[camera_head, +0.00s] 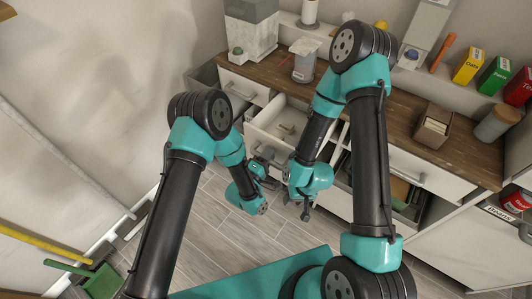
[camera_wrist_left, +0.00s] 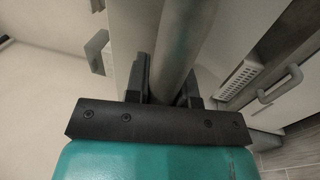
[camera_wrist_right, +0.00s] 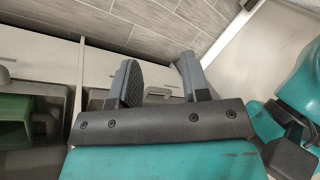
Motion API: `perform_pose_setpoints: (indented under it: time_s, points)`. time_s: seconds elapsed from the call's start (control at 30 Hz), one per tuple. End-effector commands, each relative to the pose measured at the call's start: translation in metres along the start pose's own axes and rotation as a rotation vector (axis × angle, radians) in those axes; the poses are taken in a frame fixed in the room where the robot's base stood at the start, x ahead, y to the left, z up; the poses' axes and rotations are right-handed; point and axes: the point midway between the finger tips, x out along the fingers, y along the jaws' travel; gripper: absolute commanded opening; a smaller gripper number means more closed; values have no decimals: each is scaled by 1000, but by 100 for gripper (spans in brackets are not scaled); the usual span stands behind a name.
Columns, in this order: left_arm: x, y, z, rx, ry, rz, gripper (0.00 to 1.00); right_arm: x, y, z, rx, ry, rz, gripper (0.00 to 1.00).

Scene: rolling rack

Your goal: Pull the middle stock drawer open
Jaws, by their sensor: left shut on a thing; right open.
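A white stock drawer (camera_head: 262,137) stands pulled out from the counter unit, its inside showing with a small item in it. I take it to be the middle one, though the stacking is partly hidden. My left gripper (camera_head: 270,166) is at its front, shut on a grey bar handle (camera_wrist_left: 176,48), which runs between the fingers in the left wrist view. My right gripper (camera_head: 306,207) is open and empty, to the right of the left one and in front of the unit. Its two fingers (camera_wrist_right: 158,80) show apart in the right wrist view.
A closed white drawer (camera_head: 243,86) is at the upper left and another (camera_head: 425,178) at the right. The wooden counter (camera_head: 400,125) carries a canister (camera_head: 304,62) and a brown box (camera_head: 434,126). The tiled floor (camera_head: 220,240) in front is clear.

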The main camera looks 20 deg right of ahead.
Motion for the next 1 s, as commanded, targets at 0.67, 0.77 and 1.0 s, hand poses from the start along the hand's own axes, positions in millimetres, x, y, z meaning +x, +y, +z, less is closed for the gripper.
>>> perform_pose_setpoints:
  time_s: [0.67, 0.77, 1.0]
  points:
    - [0, 0, 0, 0, 1, 0, 48, 0, 0, 0, 0, 0, 0, 43]
    - [-2, 0, 0, 0, -1, -1, 48, 0, 0, 0, 0, 0, 0, 43]
    - [-23, -1, 6, -4, -15, -3, 48, 0, 0, 0, 0, 0, 0, 43]
